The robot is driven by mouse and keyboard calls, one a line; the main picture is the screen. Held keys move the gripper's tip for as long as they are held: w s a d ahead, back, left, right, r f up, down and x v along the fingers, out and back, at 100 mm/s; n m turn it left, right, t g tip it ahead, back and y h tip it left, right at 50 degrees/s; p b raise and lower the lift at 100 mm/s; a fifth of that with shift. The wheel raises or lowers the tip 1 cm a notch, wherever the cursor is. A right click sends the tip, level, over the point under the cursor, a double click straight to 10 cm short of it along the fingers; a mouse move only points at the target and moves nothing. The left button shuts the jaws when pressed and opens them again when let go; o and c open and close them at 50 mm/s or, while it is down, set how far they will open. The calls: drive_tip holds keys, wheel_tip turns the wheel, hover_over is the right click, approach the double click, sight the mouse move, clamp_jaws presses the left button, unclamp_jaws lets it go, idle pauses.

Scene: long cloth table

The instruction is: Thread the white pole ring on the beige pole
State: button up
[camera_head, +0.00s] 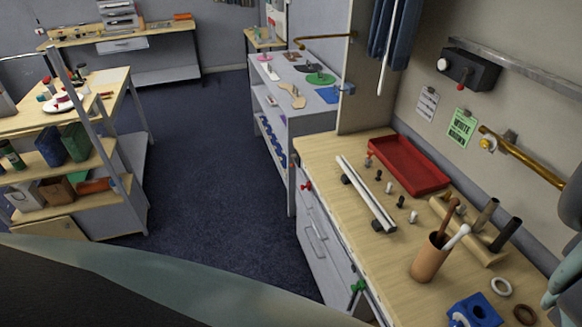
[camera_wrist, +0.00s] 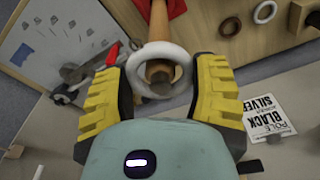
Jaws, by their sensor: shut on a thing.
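In the wrist view, my gripper (camera_wrist: 158,75) has its two yellow fingers shut on a white ring (camera_wrist: 134,72). A brown wooden pole shape (camera_wrist: 158,22) shows directly behind the ring, and brown also shows through its opening. I cannot tell whether the ring is around it or only in front of it. In the head view, a beige-grey pole (camera_head: 485,214) stands tilted on a wooden base, between a brown pole (camera_head: 447,214) and a black pole (camera_head: 505,234). My fingers and the held ring are not visible in the head view.
Another white ring (camera_head: 501,286) and a brown ring (camera_head: 524,314) lie on the wooden bench. A cup (camera_head: 429,263) with sticks stands close in front of the poles. A blue block (camera_head: 476,311), a red tray (camera_head: 407,165) and metal rails (camera_head: 366,193) are nearby.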

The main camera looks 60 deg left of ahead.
drive_tip(key=shift+f, duration=0.35)
drive_tip(key=o, duration=0.9)
drive_tip(key=shift+r, duration=0.2)
drive_tip(key=r, duration=0.7)
drive_tip(key=s+a+r, duration=0.1)
drive_tip(key=r, duration=0.3)
drive_tip(key=shift+r, duration=0.3)
idle(0.5)
